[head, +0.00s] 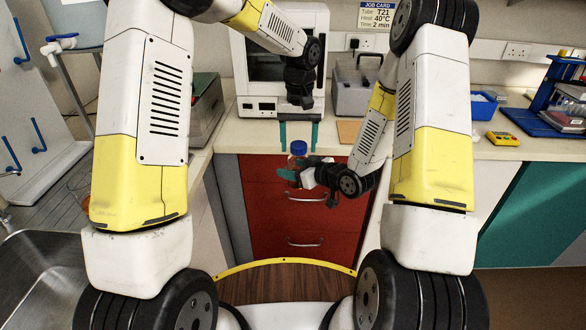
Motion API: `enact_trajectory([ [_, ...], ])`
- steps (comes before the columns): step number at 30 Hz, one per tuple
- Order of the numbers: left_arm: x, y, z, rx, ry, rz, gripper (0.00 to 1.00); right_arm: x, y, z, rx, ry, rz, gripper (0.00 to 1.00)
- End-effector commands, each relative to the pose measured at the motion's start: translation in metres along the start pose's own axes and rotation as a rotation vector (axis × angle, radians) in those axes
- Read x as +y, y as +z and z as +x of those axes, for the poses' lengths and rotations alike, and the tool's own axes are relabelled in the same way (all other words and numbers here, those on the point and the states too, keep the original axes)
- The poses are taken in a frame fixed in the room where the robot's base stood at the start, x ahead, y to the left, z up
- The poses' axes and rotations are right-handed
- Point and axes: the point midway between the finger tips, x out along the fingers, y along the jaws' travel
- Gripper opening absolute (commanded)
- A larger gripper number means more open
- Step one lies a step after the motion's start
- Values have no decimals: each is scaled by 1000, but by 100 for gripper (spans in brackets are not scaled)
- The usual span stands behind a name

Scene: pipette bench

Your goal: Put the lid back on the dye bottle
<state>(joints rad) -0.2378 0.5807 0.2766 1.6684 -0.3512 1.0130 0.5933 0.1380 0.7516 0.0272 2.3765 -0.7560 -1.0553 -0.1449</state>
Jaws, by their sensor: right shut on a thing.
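The dye bottle (298,161) is a small amber bottle held upright in front of the red drawers, near the bench's front edge. The blue lid (298,147) shows at the bottle's top; I cannot tell whether it is fully seated. My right gripper (289,173), with teal fingers, comes in from the right and is shut on the bottle, hiding its lower part. My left gripper (298,134) points down above and behind the lid in the picture. Its two teal fingers are spread apart with nothing between them, and it is clear of the lid.
A white oven-like machine (265,85) stands on the bench behind my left gripper. A grey metal box (355,88) and a brown pad (348,131) are to its right. A yellow timer (503,138), a blue tray (484,105) and a blue stand (555,105) are farther right. A sink (40,275) is lower left.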

Motion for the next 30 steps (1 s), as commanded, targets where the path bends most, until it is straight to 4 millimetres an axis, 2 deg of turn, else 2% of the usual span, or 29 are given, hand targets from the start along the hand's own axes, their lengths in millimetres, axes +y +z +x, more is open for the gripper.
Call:
enact_trajectory([
  [8, 0, 0, -3, 1, 0, 0, 63, 0, -1, 0, 2, 0, -1, 0],
  [18, 0, 0, -42, 2, 0, 0, 63, 0, -1, 0, 2, 0, -1, 0],
  [27, 0, 0, -45, 0, 0, 0, 63, 0, -1, 0, 2, 0, -1, 0],
  [28, 0, 0, -45, 0, 0, 0, 59, 0, -1, 0, 2, 0, -1, 0],
  [30, 0, 0, -49, 2, 0, 0, 59, 0, -1, 0, 2, 0, -1, 0],
])
